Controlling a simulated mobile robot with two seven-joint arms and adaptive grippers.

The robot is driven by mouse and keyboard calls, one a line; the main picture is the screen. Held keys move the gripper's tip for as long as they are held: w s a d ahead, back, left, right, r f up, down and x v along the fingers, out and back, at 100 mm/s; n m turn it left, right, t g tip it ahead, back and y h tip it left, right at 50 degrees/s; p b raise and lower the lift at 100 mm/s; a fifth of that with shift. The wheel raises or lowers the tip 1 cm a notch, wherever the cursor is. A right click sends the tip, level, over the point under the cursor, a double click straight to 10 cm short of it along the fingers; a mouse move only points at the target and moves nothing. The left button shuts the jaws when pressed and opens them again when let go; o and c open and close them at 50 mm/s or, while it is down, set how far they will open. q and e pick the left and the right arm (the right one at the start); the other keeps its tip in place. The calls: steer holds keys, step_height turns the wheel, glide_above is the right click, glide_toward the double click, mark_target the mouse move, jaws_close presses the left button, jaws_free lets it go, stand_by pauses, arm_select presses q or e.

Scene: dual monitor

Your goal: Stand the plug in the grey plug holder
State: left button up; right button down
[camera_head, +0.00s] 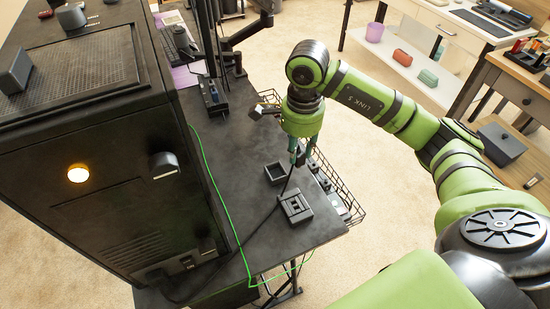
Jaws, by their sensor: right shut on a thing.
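My right gripper (299,156) comes down from the green arm over the dark desk, its fingers partly hidden by the wrist. It is shut on the plug, which I can hardly make out between the fingers. A dark cable runs up from the desk to the fingertips. A grey block (295,207) with a recessed top, which looks like the grey plug holder, sits on the desk just below and in front of the fingertips. The plug appears above or behind it; I cannot tell whether they touch. My left gripper is not in view.
A small square dark tray (275,174) lies just left of the gripper. A wire basket (342,190) hangs at the desk's right edge. A big black cabinet (85,150) stands at left, with a green cable (214,185) beside it. Desk (225,150) behind the tray is clear.

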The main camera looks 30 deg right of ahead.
steer(key=w+a+f, duration=0.1)
steer(key=f, duration=0.1)
steer(key=w+a+f+p, duration=0.1)
steer(key=w+f, duration=0.1)
steer(key=w+a+f, duration=0.1)
steer(key=f, duration=0.2)
steer(key=shift+w+a, duration=0.2)
steer(key=shift+w, duration=0.1)
steer(key=shift+f, duration=0.2)
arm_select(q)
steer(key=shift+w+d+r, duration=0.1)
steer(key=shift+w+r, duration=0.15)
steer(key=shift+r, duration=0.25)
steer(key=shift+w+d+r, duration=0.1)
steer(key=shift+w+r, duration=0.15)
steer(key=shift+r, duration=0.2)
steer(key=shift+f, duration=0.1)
arm_select(e)
steer(key=shift+f, duration=0.1)
steer(key=shift+f, duration=0.15)
steer(key=c, duration=0.9)
jaws_free()
steer(key=shift+c, duration=0.2)
